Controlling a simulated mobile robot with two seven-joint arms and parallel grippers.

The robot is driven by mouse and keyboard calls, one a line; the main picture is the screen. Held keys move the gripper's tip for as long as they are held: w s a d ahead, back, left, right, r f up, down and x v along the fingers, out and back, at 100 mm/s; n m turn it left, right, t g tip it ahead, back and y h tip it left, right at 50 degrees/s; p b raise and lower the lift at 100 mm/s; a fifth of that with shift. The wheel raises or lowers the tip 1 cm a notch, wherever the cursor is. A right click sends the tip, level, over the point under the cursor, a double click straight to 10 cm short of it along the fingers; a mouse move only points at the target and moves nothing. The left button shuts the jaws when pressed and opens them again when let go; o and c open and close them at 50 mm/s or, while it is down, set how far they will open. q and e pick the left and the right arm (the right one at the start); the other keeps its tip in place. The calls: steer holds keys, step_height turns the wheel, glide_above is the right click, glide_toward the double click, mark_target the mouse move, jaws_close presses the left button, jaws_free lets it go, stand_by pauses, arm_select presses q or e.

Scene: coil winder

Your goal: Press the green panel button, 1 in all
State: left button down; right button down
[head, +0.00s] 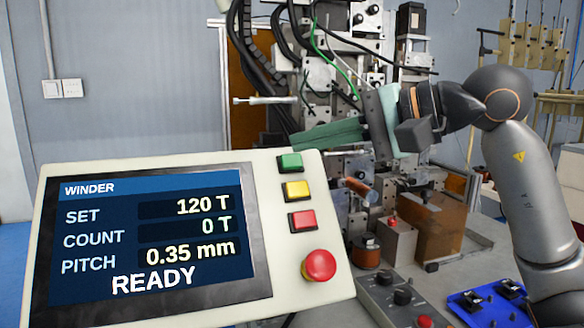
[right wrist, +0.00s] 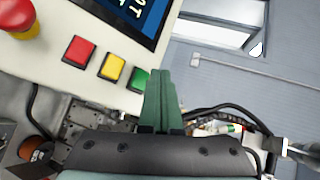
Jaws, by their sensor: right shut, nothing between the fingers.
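The control panel (head: 150,170) has a screen reading WINDER, SET 120 T, COUNT 0 T, PITCH 0.35 mm and READY. The green button (head: 290,162) is the top one in the column right of the screen. It also shows in the right wrist view (right wrist: 139,79). My right gripper (head: 296,141) is shut and empty, its green fingers pointing left, with the tips just above the green button in the head view. In the right wrist view the fingertips (right wrist: 164,74) are close beside the button; I cannot tell whether they touch. My left gripper is out of view.
Below the green button are a yellow button (head: 297,190), a red square button (head: 302,220) and a round red knob (head: 319,265). The winder machine (head: 350,70) stands behind the panel. A blue tray (head: 470,308) and a grey control box (head: 395,300) are at lower right.

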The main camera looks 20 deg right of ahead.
mark_target(291, 162)
steer(key=shift+w+f, duration=0.45)
steer(key=shift+w, duration=0.1)
steer(key=shift+w+f, duration=0.1)
steer(key=shift+w, duration=0.05)
stand_by(0.6)
stand_by(1.0)
steer(key=shift+w+f, duration=0.3)
